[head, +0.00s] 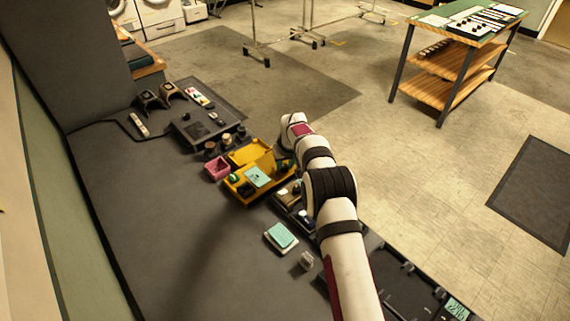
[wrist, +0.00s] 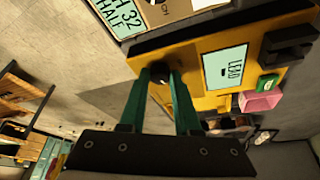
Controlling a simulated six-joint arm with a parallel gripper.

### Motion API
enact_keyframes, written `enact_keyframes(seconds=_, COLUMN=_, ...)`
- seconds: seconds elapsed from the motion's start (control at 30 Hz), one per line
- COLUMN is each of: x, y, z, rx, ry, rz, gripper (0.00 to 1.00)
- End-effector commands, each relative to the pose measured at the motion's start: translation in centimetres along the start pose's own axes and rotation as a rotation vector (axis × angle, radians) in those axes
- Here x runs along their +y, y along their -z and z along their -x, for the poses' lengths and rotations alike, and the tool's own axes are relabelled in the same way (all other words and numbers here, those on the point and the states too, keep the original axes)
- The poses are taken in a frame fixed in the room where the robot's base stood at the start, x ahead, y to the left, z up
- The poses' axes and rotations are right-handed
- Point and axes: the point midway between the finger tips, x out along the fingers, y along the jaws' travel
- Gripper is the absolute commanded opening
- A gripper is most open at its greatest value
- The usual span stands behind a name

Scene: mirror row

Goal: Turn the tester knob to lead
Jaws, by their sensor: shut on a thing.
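The yellow tester (head: 234,189) stands on the dark bench in the head view, with its lid raised. It fills the upper right of the wrist view (wrist: 196,48). Its pale green display (wrist: 222,67) reads "LEAD", turned sideways in the picture. The small black knob (wrist: 158,70) is between the green fingertips of my gripper (wrist: 160,76), which is shut on it. Which way the knob points is hidden by the fingers. In the head view my arm reaches to the tester's right side, and the fingertips cannot be made out there.
A pink bin (head: 217,168) stands just left of the tester. A dark tray (head: 296,209) and a pale green pad (head: 281,236) lie nearer on the bench. A grey case (head: 198,128) is farther back. The bench's left part is clear.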

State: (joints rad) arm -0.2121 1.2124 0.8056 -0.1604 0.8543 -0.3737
Motion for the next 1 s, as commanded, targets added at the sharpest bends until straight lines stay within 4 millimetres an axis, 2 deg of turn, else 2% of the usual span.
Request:
enact_keyframes(seconds=0.2, x=-0.07, y=0.01, z=0.01, rx=-0.001, ry=-0.006, rz=-0.016, gripper=0.0)
enact_keyframes(seconds=0.5, x=-0.31, y=0.1, z=-0.03, rx=0.001, ry=-0.098, rz=-0.236, gripper=0.0)
enact_keyframes(seconds=0.77, x=-0.28, y=0.12, z=-0.01, rx=0.002, ry=-0.102, rz=-0.245, gripper=0.0)
enact_keyframes(seconds=0.8, x=-0.28, y=0.13, z=-0.01, rx=0.002, ry=-0.102, rz=-0.245, gripper=0.35)
enact_keyframes(seconds=0.93, x=-0.27, y=0.11, z=-0.01, rx=0.001, ry=-0.101, rz=-0.244, gripper=0.58)
enact_keyframes(seconds=1.0, x=-0.27, y=0.1, z=-0.01, rx=0.001, ry=-0.101, rz=-0.244, gripper=0.61)
